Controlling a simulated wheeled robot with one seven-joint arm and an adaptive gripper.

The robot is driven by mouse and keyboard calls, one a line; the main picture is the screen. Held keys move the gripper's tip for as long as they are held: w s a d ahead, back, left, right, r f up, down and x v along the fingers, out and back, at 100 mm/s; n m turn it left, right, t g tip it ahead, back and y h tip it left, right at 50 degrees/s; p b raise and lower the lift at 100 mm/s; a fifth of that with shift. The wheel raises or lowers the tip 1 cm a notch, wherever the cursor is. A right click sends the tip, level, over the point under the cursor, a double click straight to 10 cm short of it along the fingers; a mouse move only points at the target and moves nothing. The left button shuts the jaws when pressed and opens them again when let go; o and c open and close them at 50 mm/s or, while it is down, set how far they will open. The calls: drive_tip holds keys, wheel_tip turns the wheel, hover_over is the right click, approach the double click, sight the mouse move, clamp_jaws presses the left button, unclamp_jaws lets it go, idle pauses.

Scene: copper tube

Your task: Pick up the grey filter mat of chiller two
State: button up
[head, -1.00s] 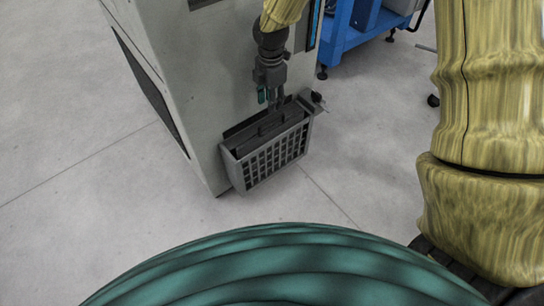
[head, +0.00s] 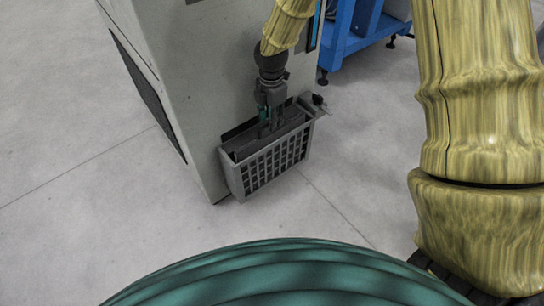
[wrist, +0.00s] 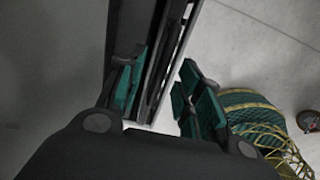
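The dark grey filter mat (head: 258,143) stands in a slotted grey holder (head: 272,170) low on the side of the pale chiller cabinet (head: 205,75). My gripper (head: 267,121) points down at the top of the holder, its fingertips at the mat's upper edge. In the wrist view my gripper (wrist: 166,92) has its green-padded fingers apart. Dark upright strips (wrist: 163,60), seemingly the mat and holder edges, run between the fingers. A gap shows beside the right finger. I cannot tell whether the left pad touches anything.
A blue frame (head: 352,40) on feet stands behind, to the right of the cabinet. A small fitting (head: 318,101) sticks out by the holder's right back corner. The grey floor (head: 90,200) in front and to the left is clear.

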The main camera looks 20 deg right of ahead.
sight(263, 141)
wheel_tip(263, 141, down, 3)
drive_tip(key=shift+b, duration=0.6)
clamp_jaws()
